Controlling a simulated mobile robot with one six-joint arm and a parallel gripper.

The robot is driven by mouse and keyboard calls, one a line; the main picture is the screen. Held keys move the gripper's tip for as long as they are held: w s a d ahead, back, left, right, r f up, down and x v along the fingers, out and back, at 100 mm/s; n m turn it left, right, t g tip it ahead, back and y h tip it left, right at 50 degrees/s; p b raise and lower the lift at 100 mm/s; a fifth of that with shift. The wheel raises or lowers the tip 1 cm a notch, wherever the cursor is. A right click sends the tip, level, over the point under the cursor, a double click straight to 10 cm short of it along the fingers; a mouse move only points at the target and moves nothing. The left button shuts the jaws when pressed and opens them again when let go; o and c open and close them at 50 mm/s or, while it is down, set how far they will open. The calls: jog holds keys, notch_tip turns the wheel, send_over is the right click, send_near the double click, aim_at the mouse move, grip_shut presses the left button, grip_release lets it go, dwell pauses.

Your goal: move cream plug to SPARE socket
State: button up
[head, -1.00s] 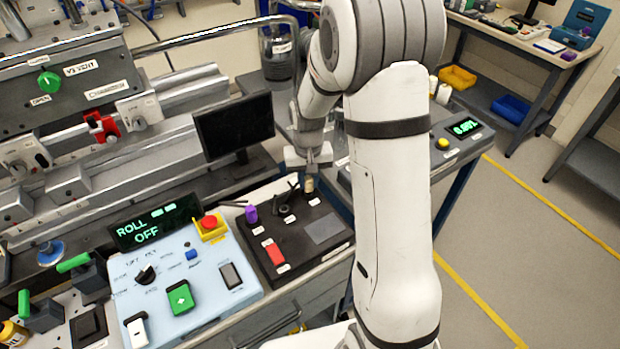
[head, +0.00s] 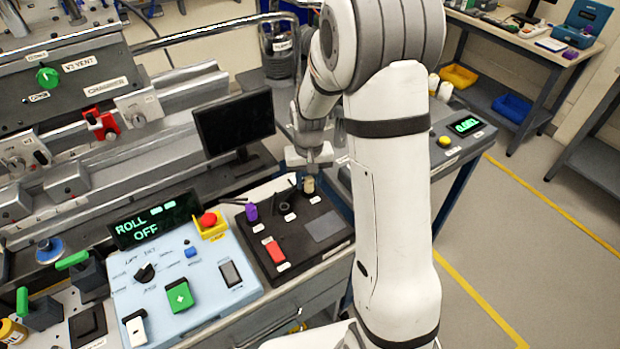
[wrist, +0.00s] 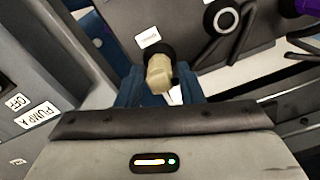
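The cream plug (head: 309,185) stands at the back right of the dark panel, below my gripper (head: 309,163). In the wrist view the cream plug (wrist: 159,75) sits between the two blue fingers of my gripper (wrist: 158,90), with a gap visible on both sides. My gripper is open around it. The plug's lower end meets a black socket collar. The socket labels are too small to read, so I cannot tell which is SPARE.
A purple plug (head: 251,212) stands on the left of the dark panel (head: 300,257), with a red block (head: 275,252) in front. A monitor (head: 234,124) stands behind left. A light blue control box (head: 210,305) with a red button adjoins the panel.

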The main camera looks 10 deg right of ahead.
jog(key=shift+o, duration=1.3)
jog(key=shift+r, duration=0.1)
notch_tip(320, 180, up, 8)
jog(key=shift+f, duration=0.1)
jog(key=s+r+t, duration=0.1)
jog(key=s+r, duration=0.3)
jog(key=s, duration=0.6)
jog(key=s+r+t, duration=0.1)
jog(key=s+r, duration=0.4)
jog(key=s, duration=0.6)
jog(key=shift+s+d+n+t, duration=0.2)
jog(key=shift+n+t, duration=0.2)
